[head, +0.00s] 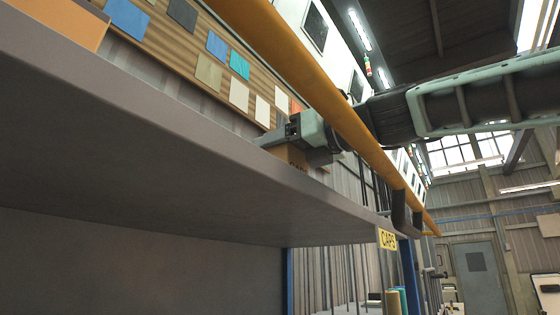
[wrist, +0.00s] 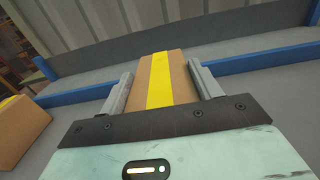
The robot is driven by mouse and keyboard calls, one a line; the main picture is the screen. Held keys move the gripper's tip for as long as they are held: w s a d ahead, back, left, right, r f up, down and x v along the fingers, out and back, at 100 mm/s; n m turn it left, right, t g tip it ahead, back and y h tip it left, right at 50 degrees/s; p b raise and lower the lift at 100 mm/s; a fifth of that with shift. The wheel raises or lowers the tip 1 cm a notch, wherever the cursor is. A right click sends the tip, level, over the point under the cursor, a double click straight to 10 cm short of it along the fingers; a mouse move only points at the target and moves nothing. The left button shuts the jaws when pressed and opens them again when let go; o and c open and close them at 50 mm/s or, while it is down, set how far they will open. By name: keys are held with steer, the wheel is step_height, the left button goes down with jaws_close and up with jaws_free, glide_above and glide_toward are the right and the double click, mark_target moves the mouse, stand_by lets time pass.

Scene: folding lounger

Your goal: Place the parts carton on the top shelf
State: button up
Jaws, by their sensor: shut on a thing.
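The parts carton is a small brown box with a yellow stripe (wrist: 158,85), gripped between both fingers in the wrist view. In the head view only a little of the carton (head: 297,156) shows below my gripper (head: 283,142). My gripper is shut on it, just above the front edge of the grey shelf (head: 200,165). The wrist view shows the grey shelf surface (wrist: 85,88) around the carton. The carton's underside is hidden, so I cannot tell whether it touches the shelf.
Another brown carton (wrist: 18,125) stands left of my gripper in the wrist view. A blue rail (wrist: 90,93) runs behind. In the head view an orange-yellow bar (head: 318,85) crosses in front of my arm. A yellow CAPS label (head: 387,239) hangs at the shelf's right end.

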steer(key=shift+f, duration=0.45)
steer(key=shift+f, duration=0.1)
steer(key=o, duration=1.2)
steer(key=b+v, duration=0.3)
steer(key=v, duration=0.9)
steer(key=shift+s+b, duration=0.1)
steer(key=shift+b, duration=0.25)
